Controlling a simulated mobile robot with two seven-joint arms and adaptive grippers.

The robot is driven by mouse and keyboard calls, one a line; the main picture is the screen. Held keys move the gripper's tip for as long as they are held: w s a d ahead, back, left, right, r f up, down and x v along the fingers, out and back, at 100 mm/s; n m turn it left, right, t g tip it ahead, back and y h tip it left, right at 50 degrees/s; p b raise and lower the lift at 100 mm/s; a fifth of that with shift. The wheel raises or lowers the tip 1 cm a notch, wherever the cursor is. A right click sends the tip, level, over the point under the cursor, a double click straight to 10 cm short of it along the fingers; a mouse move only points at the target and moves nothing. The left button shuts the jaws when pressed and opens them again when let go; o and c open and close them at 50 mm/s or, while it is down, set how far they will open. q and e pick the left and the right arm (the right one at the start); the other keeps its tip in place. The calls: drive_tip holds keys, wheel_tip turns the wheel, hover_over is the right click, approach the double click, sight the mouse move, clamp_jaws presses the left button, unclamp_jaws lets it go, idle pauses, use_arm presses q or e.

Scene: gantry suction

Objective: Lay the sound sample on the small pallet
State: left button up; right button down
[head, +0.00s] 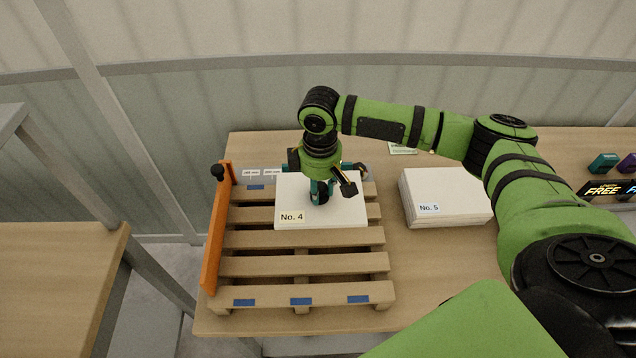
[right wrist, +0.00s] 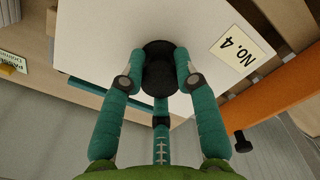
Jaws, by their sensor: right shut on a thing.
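A white sheet-like sample labelled No. 4 (head: 345,215) is over the back middle of the small wooden pallet (head: 305,264), level with its slats. I cannot tell whether it touches them. My right gripper (head: 320,194) points down at the middle of this sample. In the right wrist view its teal fingers (right wrist: 160,75) are shut around a round black suction piece (right wrist: 157,68), which sits against the white face of the No. 4 sample (right wrist: 200,35). A white stack labelled No. 5 (head: 450,192) lies on the table right of the pallet. My left gripper is out of view.
An orange bar (head: 216,235) with a black knob (head: 217,171) stands along the pallet's left side. Blue marks (head: 301,301) are on the front slat. The front slats are bare.

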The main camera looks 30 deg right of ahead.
drive_tip(key=shift+w, duration=0.1)
drive_tip(key=shift+w+r+p, duration=0.1)
drive_tip(key=shift+p, duration=0.3)
drive_tip(key=shift+w+p, duration=0.1)
drive_tip(key=shift+p, duration=0.35)
wheel_tip(320, 180, down, 4)
drive_tip(key=shift+f+b, duration=0.2)
drive_tip(key=shift+b, duration=0.95)
drive_tip(key=shift+f, duration=0.6)
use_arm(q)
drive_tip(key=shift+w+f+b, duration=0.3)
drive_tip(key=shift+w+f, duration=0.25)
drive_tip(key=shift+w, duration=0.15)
use_arm(e)
drive_tip(key=shift+f, duration=0.25)
drive_tip(key=shift+f, duration=0.6)
drive_tip(key=c, duration=0.8)
unclamp_jaws()
drive_tip(key=shift+c, duration=0.2)
